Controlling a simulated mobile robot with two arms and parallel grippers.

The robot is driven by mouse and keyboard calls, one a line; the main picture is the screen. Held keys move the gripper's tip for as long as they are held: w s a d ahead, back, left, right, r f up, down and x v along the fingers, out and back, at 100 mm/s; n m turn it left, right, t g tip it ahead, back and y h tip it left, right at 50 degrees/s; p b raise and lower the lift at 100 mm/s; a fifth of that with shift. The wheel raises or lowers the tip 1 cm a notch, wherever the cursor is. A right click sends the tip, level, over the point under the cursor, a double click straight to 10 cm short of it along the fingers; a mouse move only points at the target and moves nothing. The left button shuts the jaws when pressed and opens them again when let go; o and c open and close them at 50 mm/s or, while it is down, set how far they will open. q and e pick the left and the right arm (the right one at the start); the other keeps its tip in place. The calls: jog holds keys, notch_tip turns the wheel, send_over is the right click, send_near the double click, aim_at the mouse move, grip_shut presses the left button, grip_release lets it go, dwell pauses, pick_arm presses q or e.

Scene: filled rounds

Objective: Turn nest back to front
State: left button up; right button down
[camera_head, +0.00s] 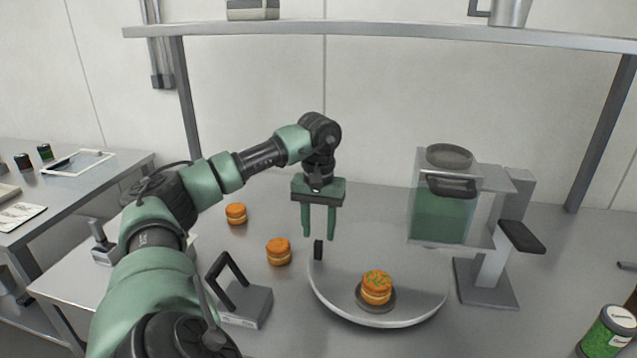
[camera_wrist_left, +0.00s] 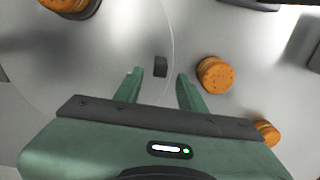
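The round pale turntable (camera_head: 420,306) lies on the bench. A dark nest (camera_head: 375,309) sits near its front edge, holding a filled orange round (camera_head: 376,283) topped with green bits. The round and nest also show at the top left of the left wrist view (camera_wrist_left: 68,4). A small black upright peg (camera_head: 318,250) stands at the turntable's left rim. My left gripper (camera_head: 319,237) is open and points down at the peg. In the left wrist view the peg (camera_wrist_left: 160,67) shows between the open fingertips, apart from both. My right gripper is not in view.
A dispenser (camera_head: 487,280) with a green-filled clear hopper (camera_head: 440,215) stands over the turntable's right back. Two plain rounds (camera_head: 279,252) (camera_head: 236,213) lie left of it. A grey block with a black handle (camera_head: 245,307) is at front left, a green jar (camera_head: 608,333) at front right.

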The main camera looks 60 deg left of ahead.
pick_arm(q)
jog(key=shift+r, duration=1.65)
jog(key=shift+f, duration=0.1)
